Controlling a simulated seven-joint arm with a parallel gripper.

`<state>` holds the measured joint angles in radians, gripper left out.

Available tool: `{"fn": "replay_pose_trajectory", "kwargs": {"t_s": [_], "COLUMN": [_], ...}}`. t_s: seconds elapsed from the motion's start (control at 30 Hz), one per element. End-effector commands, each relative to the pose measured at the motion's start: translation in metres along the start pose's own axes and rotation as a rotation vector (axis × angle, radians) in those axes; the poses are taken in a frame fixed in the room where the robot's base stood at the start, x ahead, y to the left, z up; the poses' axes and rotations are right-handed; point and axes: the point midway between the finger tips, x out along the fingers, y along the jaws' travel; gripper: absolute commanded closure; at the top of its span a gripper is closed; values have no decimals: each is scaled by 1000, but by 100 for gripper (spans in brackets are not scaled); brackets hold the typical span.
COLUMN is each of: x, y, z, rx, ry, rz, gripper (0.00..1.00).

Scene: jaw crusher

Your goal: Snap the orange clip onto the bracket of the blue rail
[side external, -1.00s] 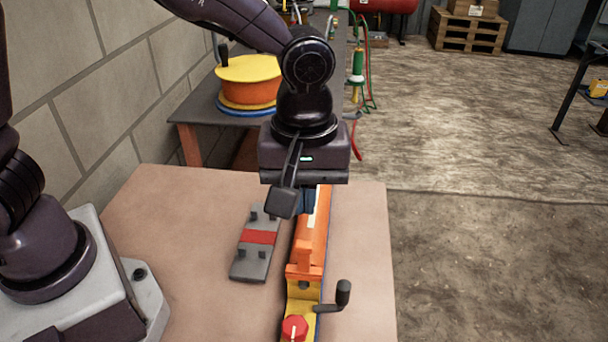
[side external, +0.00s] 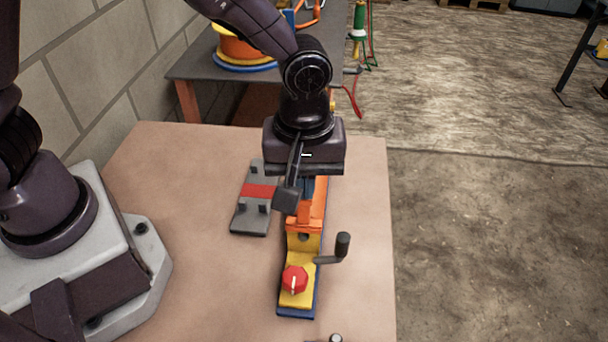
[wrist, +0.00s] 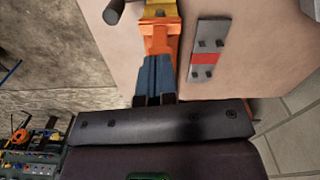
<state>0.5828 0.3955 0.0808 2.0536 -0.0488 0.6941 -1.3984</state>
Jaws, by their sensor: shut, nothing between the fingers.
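The blue rail (side external: 296,313) runs away from the side camera along the table, mostly covered by a yellow block (side external: 305,245) and a long orange part (side external: 318,212). The orange part, which looks like the clip, lies lengthwise on the rail behind the yellow block and has a raised piece at its near end; it also shows in the wrist view (wrist: 160,38). My gripper (wrist: 158,62) has its blue fingers shut and empty, pointing down over the orange part. I cannot tell whether the fingertips touch it. No separate bracket can be made out; my gripper hides the rail's far part.
A red knob (side external: 295,280) and a black crank handle (side external: 342,245) stick up at the rail's near end. A grey plate with a red band (side external: 258,191) and small pegs lies left of the rail. The tabletop (side external: 200,260) is otherwise largely clear.

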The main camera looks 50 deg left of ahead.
Motion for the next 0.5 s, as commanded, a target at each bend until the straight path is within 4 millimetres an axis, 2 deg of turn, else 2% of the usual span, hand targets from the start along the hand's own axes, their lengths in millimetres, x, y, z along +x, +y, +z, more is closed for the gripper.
{"fn": "replay_pose_trajectory", "kwargs": {"t_s": [0.5], "x": [5], "y": [0], "z": [0], "rx": [0], "ry": [0], "rz": [-1], "gripper": [100]}}
